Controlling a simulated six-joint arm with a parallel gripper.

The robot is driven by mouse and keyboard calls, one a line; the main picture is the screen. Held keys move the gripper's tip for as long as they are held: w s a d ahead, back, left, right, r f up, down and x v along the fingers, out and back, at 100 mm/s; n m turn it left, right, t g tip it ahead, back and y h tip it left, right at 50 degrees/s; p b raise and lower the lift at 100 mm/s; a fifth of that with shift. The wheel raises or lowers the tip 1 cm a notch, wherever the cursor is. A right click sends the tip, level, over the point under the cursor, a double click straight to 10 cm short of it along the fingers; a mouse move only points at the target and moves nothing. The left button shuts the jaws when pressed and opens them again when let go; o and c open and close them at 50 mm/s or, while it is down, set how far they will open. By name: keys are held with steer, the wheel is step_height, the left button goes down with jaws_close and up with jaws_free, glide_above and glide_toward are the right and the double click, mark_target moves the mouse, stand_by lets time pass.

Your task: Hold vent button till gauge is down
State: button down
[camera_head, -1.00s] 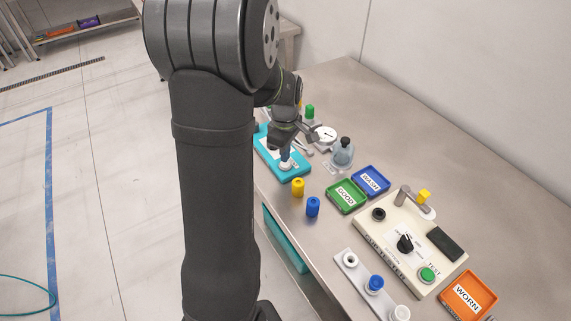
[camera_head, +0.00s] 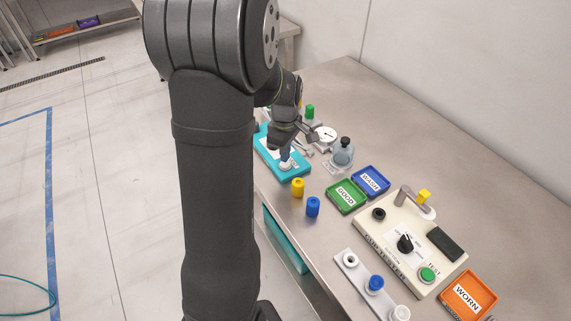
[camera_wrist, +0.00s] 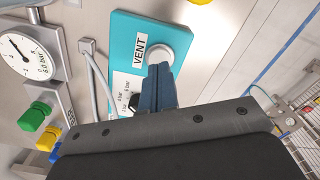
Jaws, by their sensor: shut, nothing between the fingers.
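The teal vent panel (camera_wrist: 125,33) carries a label reading VENT and a round white vent button (camera_wrist: 178,42). My gripper (camera_wrist: 160,70) is shut with nothing in it, and its tips are at the near edge of the button. Whether the button is pressed in cannot be told. In the head view the gripper (camera_head: 285,158) points down onto the panel (camera_head: 295,178). The white dial gauge (camera_wrist: 22,55) stands left of the panel in the wrist view, and its needle points to the upper left. The gauge (camera_head: 326,134) is small in the head view.
Green (camera_wrist: 34,117) and yellow (camera_wrist: 48,138) knobs sit below the gauge. A grey hose (camera_wrist: 98,75) runs between gauge and panel. A glass jar (camera_head: 342,154), yellow (camera_head: 298,187) and blue (camera_head: 313,206) cylinders and the green GOOD tray (camera_head: 333,204) stand nearby.

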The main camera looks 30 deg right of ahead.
mark_target(285, 164)
steer(key=shift+f, duration=1)
stand_by(2.7)
steer(key=shift+r, duration=3.05)
step_height(285, 164, down, 6)
steer(key=shift+f, duration=0.1)
steer(key=shift+r, duration=0.35)
